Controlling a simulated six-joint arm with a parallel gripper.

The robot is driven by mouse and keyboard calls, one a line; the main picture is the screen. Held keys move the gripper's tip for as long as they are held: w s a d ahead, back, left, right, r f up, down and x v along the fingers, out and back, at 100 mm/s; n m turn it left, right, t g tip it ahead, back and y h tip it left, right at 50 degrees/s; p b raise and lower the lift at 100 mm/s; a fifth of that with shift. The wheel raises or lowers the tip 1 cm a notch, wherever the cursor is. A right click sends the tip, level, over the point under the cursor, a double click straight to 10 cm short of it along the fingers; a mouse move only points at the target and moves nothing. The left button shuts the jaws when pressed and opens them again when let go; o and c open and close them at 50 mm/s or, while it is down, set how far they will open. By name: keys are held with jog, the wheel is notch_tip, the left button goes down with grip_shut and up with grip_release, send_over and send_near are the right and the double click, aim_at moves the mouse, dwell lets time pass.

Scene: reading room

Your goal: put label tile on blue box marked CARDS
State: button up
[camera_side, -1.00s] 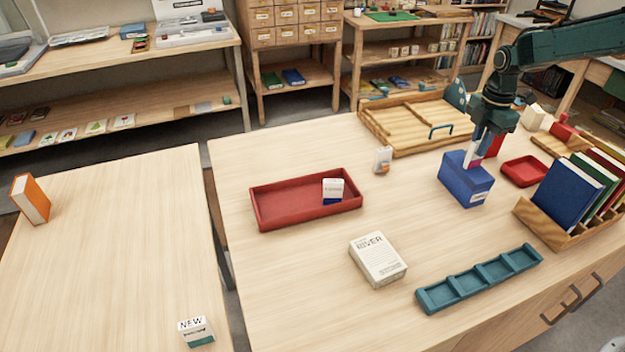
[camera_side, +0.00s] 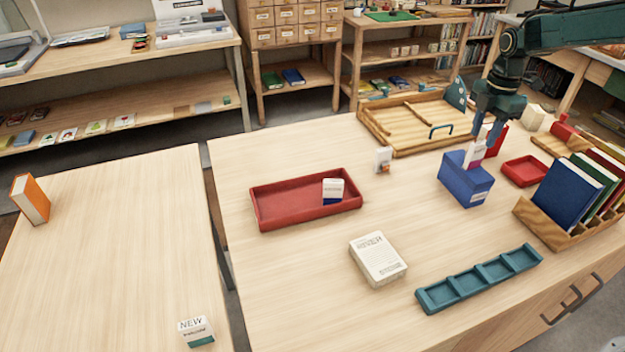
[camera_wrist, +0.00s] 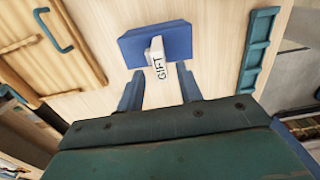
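The blue box (camera_side: 462,184) stands at the right of the table, with a white label on its front too small to read. A small white tile with a pinkish part (camera_side: 474,154) stands upright on top of the box. In the wrist view the tile (camera_wrist: 158,62) reads GIFT and the blue box (camera_wrist: 178,40) is behind it. My gripper (camera_side: 487,135) is just above the tile. In the wrist view my gripper (camera_wrist: 160,80) has its fingers spread, with clear gaps on both sides of the tile.
A red tray (camera_side: 285,205) holds a small white-and-blue box. A RIVER box (camera_side: 377,259), a teal divided tray (camera_side: 480,279) and a book rack (camera_side: 560,228) stand nearer. A wooden tray (camera_side: 415,124) and small red tray (camera_side: 524,171) lie near the blue box.

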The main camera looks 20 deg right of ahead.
aim_at(480, 143)
notch_tip(480, 143, up, 9)
jog(key=shift+f, duration=0.15)
dwell(0.8)
jog(key=s+a+r+m+t, duration=0.1)
jog(key=s+a+r+m, duration=0.3)
jog(key=s, duration=0.4)
jog(key=s+a+r+m+t, duration=0.2)
jog(key=s+a+r+m, duration=0.15)
jog(key=s+r, duration=0.35)
jog(key=s+a+f+m+t, duration=0.1)
jog(key=s+m, duration=0.4)
jog(key=s, duration=0.5)
jog(key=s+a+f+m+t, duration=0.1)
jog(key=s+a+f+m, duration=0.1)
jog(key=s+m, duration=0.3)
jog(key=s+f, duration=0.1)
jog(key=s, duration=0.3)
jog(key=shift+s+f+t, duration=0.3)
jog(key=shift+s+f, duration=0.1)
